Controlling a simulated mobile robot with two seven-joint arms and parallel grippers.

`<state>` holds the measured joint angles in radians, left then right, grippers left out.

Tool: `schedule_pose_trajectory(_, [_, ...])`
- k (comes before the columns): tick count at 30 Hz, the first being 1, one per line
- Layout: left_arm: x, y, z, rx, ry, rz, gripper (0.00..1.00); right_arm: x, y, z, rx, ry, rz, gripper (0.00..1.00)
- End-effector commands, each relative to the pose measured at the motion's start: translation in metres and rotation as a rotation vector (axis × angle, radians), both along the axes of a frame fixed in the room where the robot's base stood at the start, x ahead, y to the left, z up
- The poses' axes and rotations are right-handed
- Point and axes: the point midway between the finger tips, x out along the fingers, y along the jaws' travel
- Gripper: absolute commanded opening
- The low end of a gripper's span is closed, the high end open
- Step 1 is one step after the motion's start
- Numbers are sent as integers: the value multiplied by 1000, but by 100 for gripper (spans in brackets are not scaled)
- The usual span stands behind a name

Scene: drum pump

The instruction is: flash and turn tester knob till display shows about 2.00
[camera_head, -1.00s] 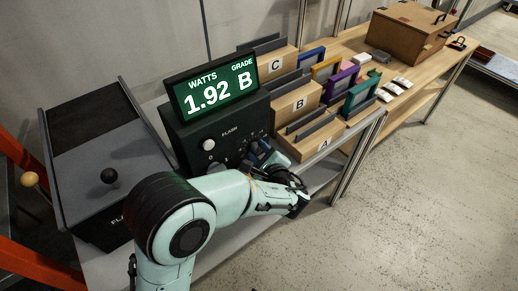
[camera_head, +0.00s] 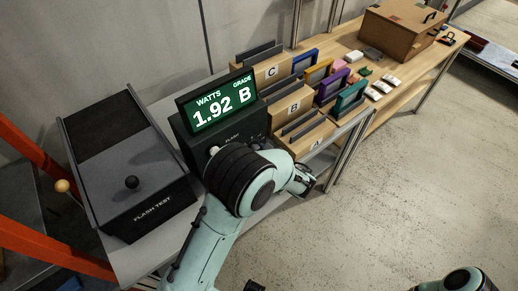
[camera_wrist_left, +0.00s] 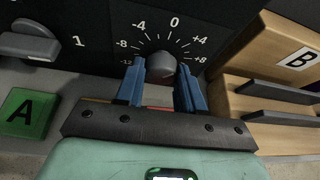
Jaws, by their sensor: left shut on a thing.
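The tester's display (camera_head: 222,106) reads WATTS 1.92 and GRADE B in white on green. The tester body (camera_head: 190,142) is dark, and my left arm hides most of its front in the head view. In the left wrist view the grey round knob (camera_wrist_left: 160,65) sits under a dial marked from about -12 to +8, with 0 at the top. My left gripper (camera_wrist_left: 160,80) has its blue fingers on both sides of the knob and is shut on it. My right arm shows only at the bottom right corner; its gripper cannot be made out.
Wooden bins A, B and C (camera_head: 293,107) stand close on the right. Another selector knob (camera_wrist_left: 28,42) and a green A tile (camera_wrist_left: 27,113) show left in the wrist view.

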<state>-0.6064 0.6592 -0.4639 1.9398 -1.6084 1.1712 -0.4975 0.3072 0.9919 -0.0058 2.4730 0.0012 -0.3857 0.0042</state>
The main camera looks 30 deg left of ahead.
Motion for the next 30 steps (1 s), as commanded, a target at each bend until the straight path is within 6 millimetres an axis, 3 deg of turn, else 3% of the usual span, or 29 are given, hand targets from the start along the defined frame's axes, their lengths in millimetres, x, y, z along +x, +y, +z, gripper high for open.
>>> schedule_pose_trajectory(14, [1,-1,0,5,11,-5,7,1,0,2,0,-1,0,85])
schedule_pose_trajectory(15, [1,-1,0,5,11,-5,51,1,0,2,0,-1,0,85])
schedule_pose_trajectory(16, [1,-1,0,5,11,-5,60,1,0,2,0,-1,0,85])
schedule_pose_trajectory(26, [0,-2,1,5,10,-3,62,1,0,2,0,-1,0,85])
schedule_pose_trajectory(30, [-5,-13,6,3,10,-5,62,1,0,2,0,-1,0,85])
